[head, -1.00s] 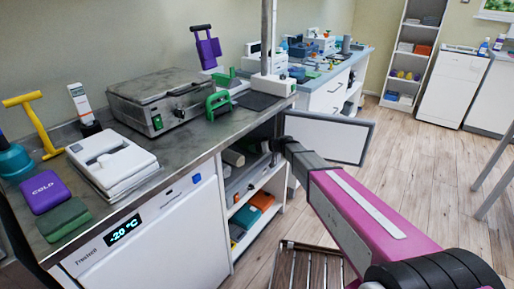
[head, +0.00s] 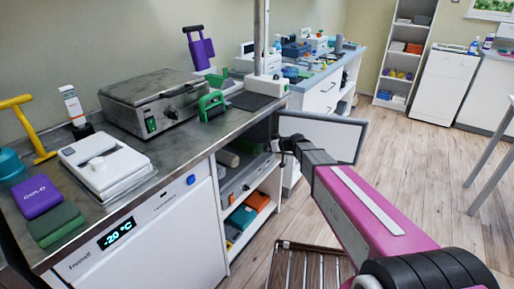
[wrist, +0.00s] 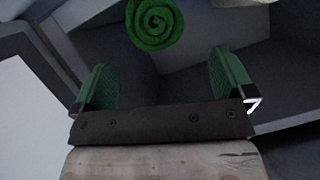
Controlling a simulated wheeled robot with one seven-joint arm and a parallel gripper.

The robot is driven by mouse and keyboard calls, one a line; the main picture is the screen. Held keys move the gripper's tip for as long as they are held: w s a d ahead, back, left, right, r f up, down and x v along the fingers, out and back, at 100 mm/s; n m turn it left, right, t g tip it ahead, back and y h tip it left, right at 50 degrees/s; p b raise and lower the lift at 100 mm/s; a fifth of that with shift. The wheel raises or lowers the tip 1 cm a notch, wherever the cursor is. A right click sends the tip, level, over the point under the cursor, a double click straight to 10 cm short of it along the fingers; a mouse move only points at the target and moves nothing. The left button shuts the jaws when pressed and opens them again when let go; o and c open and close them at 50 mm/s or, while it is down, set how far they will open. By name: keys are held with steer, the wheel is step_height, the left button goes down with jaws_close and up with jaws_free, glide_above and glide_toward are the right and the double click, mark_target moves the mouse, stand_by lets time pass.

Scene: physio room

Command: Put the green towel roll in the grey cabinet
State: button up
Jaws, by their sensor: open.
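The green towel roll (wrist: 154,24) shows its spiral end at the top of the wrist view, beyond the fingertips and apart from them. It lies inside a dark grey compartment (wrist: 195,62), which appears to be the inside of the grey cabinet. My gripper (wrist: 163,82) is open, with green finger pads on either side and nothing between them. In the head view, my gripper (head: 288,145) is at the opening under the counter, beside the open cabinet door (head: 335,138). The towel roll cannot be made out in the head view.
The counter (head: 180,165) above holds a metal hot-pack unit (head: 155,105), a white device (head: 100,165) and purple and green packs. A slatted rack (head: 305,268) stands on the floor; floor to the right is clear.

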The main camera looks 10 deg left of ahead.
steer(key=shift+v, duration=1.7)
steer(key=s+d+f+m+g+h, duration=0.1)
steer(key=s+d+f+m+h, duration=0.1)
steer(key=s+d+m+h, duration=0.2)
steer(key=s+d+f+m+g+h, duration=0.1)
steer(key=s+d+f+m+h, duration=0.2)
steer(key=s+d, duration=0.8)
steer(key=s+d+f+m+g+h, duration=0.2)
steer(key=s+d+m+h, duration=0.2)
steer(key=d, duration=1.4)
steer(key=s+h, duration=0.2)
steer(key=s, duration=0.1)
steer(key=shift+s+f+m, duration=0.2)
steer(key=shift+f+m, duration=0.05)
steer(key=shift+m, duration=0.05)
steer(key=shift+d, duration=0.15)
steer(key=shift+c, duration=0.3)
